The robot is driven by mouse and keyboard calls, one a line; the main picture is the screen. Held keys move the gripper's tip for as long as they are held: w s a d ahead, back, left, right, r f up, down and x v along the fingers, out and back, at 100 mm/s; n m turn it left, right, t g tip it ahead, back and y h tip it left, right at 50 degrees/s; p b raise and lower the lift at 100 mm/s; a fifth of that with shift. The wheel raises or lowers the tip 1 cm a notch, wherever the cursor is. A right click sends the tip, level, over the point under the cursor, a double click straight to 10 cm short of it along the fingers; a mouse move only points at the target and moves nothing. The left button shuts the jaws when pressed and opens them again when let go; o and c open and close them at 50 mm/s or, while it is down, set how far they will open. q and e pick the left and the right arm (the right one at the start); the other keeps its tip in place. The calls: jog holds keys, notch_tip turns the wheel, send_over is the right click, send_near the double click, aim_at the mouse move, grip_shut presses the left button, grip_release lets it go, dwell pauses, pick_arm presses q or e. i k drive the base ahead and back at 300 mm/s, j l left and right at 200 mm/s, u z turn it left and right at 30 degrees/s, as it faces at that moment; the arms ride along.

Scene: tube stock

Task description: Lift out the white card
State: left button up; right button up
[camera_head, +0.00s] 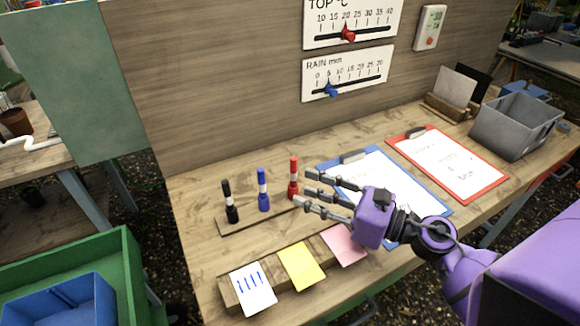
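A white card (455,88) leans upright in a slotted wooden holder (449,107) at the back right, in front of a black card (472,84). Another white card with blue tally strokes (253,289) lies on a wooden strip at the front left, beside a yellow card (300,266) and a pink card (344,246). My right gripper (303,189) is open and empty, its fingers pointing left close to the red marker (293,176). It is apart from both white cards. My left gripper is not in view.
Blue (263,190) and black (230,203) markers stand with the red one on a wooden base. Blue (352,156) and red (408,133) clipboards lie behind my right arm. A grey bin (515,125) stands far right. A board with two gauges rises along the back.

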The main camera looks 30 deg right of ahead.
aim_at(253, 290)
jog(key=k+l, duration=0.8)
jog(key=l, duration=0.1)
